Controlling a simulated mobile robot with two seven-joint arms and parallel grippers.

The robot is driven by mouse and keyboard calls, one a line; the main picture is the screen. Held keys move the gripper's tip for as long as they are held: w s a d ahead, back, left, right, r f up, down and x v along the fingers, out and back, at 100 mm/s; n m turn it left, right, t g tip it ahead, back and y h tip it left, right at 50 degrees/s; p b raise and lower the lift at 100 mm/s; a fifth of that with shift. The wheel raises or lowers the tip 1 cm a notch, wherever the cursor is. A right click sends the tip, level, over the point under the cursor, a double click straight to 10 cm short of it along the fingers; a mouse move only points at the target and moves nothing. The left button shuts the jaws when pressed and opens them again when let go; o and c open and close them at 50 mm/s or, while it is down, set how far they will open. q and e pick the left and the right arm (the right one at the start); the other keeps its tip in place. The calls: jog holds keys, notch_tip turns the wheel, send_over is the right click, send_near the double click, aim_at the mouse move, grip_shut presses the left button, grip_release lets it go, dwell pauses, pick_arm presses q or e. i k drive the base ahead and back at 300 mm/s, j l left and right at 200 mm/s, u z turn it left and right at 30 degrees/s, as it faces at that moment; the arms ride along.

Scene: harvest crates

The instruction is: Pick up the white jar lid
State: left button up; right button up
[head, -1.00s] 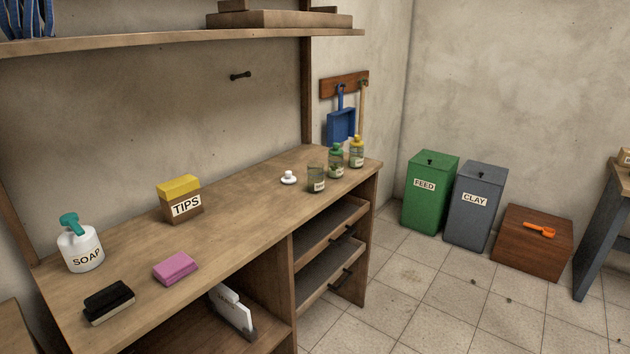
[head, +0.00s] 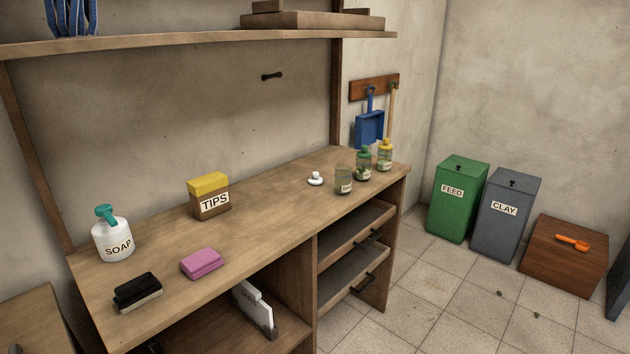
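The white jar lid (head: 315,179) lies on the wooden bench top (head: 265,222), toward its right end. It is small and round with a knob on top. An open-looking glass jar (head: 344,180) with a label stands just right of it, apart from it. Neither of my grippers shows in the head view.
A green-topped jar (head: 363,164) and a yellow-topped jar (head: 385,156) stand right of the glass jar. The TIPS box (head: 209,197), soap bottle (head: 112,238), pink sponge (head: 202,263) and black brush (head: 137,292) are further left. A shelf (head: 200,44) hangs above. Bench around the lid's left is clear.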

aim_at(316, 180)
jog(key=i+l, duration=1.15)
jog(key=l+u, duration=0.05)
